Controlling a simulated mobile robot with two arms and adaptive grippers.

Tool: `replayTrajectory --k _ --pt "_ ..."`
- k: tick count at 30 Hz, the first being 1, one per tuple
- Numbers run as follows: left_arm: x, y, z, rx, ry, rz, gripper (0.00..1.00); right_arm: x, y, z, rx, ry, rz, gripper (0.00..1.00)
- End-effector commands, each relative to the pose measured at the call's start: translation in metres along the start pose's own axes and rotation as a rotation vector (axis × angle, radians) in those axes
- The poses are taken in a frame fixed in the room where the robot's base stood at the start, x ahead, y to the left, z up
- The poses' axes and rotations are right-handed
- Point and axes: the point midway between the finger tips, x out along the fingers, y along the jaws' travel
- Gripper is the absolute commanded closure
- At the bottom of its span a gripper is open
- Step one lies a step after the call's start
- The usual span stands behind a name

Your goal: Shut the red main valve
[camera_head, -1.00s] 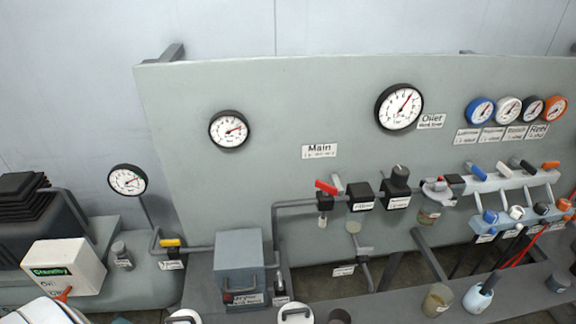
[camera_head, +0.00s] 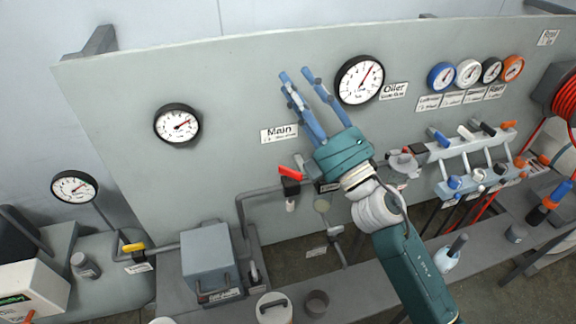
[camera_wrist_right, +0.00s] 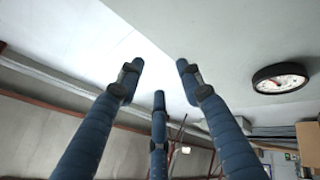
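The red main valve handle (camera_head: 290,173) sits on the pipe below the "Main" label (camera_head: 279,133) in the head view. It points up and to the left. My right gripper (camera_head: 295,75) is raised in front of the panel, above and slightly right of the red handle and apart from it. Its blue fingers point up and are spread, with nothing between them. In the right wrist view the open fingers (camera_wrist_right: 160,85) show empty against the wall and ceiling. The arm hides the filter parts right of the valve. My left gripper is out of view.
Pressure gauges (camera_head: 177,123) and (camera_head: 360,79) sit on the grey panel (camera_head: 230,80). A yellow valve (camera_head: 133,247) and a grey box (camera_head: 207,262) stand lower left. The coloured valve manifold (camera_head: 470,160) is on the right.

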Motion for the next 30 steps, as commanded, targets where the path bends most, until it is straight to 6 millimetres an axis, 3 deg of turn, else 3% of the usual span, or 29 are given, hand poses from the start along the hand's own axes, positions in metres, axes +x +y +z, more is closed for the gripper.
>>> replayTrajectory --k 1,3,6,8,11,13,18,20,25,30 --pt "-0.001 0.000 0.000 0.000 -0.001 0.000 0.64 0.020 0.009 -0.040 -0.135 0.175 0.009 0.64" --pt "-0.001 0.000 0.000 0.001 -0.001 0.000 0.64 0.030 0.004 -0.094 -0.329 0.424 -0.006 0.64" --pt "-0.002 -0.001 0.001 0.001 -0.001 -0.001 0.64 0.022 -0.028 -0.144 -0.607 0.763 -0.087 0.64" --pt "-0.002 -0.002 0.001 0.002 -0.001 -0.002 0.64 0.008 -0.054 -0.152 -0.771 0.953 -0.170 0.64" --pt "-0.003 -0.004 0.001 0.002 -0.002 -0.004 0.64 -0.021 -0.095 -0.127 -1.021 1.226 -0.371 0.64" --pt "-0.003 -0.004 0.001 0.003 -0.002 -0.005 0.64 -0.040 -0.110 -0.091 -1.158 1.371 -0.537 0.64" --pt "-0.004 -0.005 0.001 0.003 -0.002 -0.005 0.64 -0.072 -0.103 -0.003 -1.346 1.558 -0.904 0.64" --pt "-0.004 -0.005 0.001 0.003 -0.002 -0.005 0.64 -0.079 -0.096 0.015 -1.371 1.585 -0.987 0.64" --pt "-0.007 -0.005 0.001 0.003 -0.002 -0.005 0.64 -0.087 -0.094 0.032 -1.387 1.610 -1.073 0.64" --pt "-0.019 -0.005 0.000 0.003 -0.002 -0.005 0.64 -0.090 -0.117 0.029 -1.382 1.612 -1.068 0.64"
